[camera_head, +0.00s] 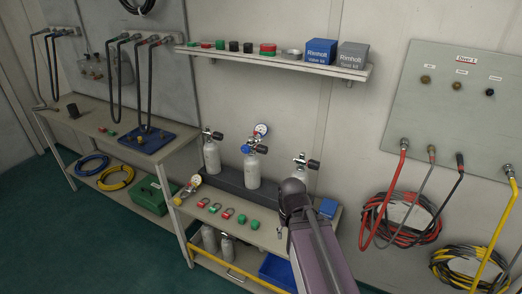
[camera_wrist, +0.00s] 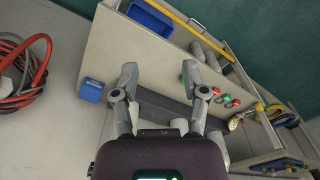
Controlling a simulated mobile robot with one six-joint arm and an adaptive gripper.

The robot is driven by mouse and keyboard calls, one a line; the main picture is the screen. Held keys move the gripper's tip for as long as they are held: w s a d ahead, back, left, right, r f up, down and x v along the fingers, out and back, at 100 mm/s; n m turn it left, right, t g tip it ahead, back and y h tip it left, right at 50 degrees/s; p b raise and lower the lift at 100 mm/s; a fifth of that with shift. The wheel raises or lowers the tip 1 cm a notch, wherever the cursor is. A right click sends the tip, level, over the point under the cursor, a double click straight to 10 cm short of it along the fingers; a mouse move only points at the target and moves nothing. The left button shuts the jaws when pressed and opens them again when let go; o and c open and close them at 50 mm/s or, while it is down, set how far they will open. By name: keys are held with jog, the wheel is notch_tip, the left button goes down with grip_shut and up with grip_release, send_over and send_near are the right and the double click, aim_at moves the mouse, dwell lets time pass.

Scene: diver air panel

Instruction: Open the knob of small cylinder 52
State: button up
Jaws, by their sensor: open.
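Three small grey cylinders stand upright in a dark rack (camera_head: 228,182) at the back of the bench: a left one (camera_head: 211,157), a middle one (camera_head: 252,170) and a right one (camera_head: 299,172). Each has a valve with a black knob on top: left (camera_head: 217,135), middle (camera_head: 262,149), right (camera_head: 313,164). The middle one also carries a round gauge (camera_head: 261,130). I cannot read the number 52 on any of them. My gripper (camera_wrist: 160,76) is open and empty above the bench. In the head view my arm partly hides the right cylinder.
The bench (camera_head: 268,237) holds several red and green pieces and a blue box (camera_head: 328,208). A shelf (camera_head: 270,61) with boxes hangs above the cylinders. Red hose coils (camera_head: 375,222) hang at the right. More cylinders (camera_head: 209,238) and a blue bin (camera_head: 277,270) are below.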

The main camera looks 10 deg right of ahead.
jog(key=shift+o, duration=0.2)
jog(key=o, duration=0.4)
jog(key=shift+a, duration=0.1)
jog(key=shift+o, duration=0.2)
jog(key=shift+w+a+f, duration=0.1)
jog(key=shift+w+f, duration=0.1)
jog(key=shift+w, duration=0.45)
jog(key=m+t+y+b, duration=0.85)
jog(key=m+t, duration=0.35)
jog(key=m, duration=0.8)
send_near(266, 151)
jog(key=d, duration=0.1)
jog(key=shift+s+r+b, duration=0.15)
jog(key=shift+s+b, duration=0.25)
jog(key=shift+s, duration=0.05)
jog(key=b+x, duration=0.3)
jog(key=x, duration=1)
jog(key=shift+w+a+b, duration=0.2)
jog(key=shift+w+b, duration=0.15)
jog(key=shift+b, duration=0.05)
